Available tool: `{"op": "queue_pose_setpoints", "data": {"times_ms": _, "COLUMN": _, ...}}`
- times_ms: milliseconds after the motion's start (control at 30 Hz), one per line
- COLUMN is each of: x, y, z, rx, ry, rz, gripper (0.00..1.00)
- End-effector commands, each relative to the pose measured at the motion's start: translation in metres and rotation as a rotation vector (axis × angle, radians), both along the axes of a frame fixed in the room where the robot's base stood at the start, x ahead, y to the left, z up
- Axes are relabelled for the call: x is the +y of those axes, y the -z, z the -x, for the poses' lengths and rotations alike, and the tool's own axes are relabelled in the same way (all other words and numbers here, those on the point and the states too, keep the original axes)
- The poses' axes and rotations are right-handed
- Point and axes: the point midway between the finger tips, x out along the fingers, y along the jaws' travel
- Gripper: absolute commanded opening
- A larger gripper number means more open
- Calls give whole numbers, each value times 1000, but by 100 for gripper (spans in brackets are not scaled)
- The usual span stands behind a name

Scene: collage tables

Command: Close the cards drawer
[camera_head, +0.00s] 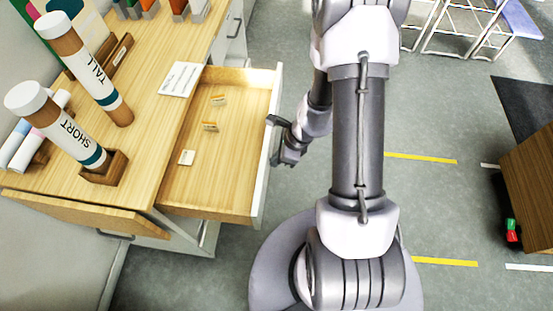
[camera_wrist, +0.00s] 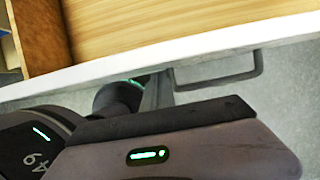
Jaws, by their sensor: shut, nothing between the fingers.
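The open drawer (camera_head: 222,190) sticks out from the wooden cabinet, with a light wood bottom and a white front panel. It holds a few small cards, one (camera_head: 187,157) near its front-left part and another (camera_head: 210,126) further back. My gripper (camera_head: 276,122) is shut and empty, just outside the drawer's front panel beside its handle. I cannot tell whether it touches the panel. In the wrist view, the drawer's white front edge (camera_wrist: 200,48) crosses the picture, and the grey handle (camera_wrist: 222,80) sits on its outer face.
The cabinet top carries a TALL tube (camera_head: 85,70), a SHORT tube (camera_head: 62,130) in a wooden holder, and a white label card (camera_head: 180,79). Open grey floor (camera_head: 440,200) lies to the right, with a wooden cabinet (camera_head: 530,185) at the far right.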

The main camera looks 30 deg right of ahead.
Motion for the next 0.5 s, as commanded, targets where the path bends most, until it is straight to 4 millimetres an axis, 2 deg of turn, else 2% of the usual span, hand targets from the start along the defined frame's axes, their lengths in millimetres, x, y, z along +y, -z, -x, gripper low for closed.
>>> {"op": "queue_pose_setpoints", "data": {"times_ms": 333, "x": 3, "y": 0, "z": -2, "rx": 0, "ry": 0, "rz": 0, "gripper": 0}}
{"op": "queue_pose_setpoints", "data": {"times_ms": 500, "x": 22, "y": 0, "z": -14, "rx": -1, "ry": -4, "rz": -1, "gripper": 0}}
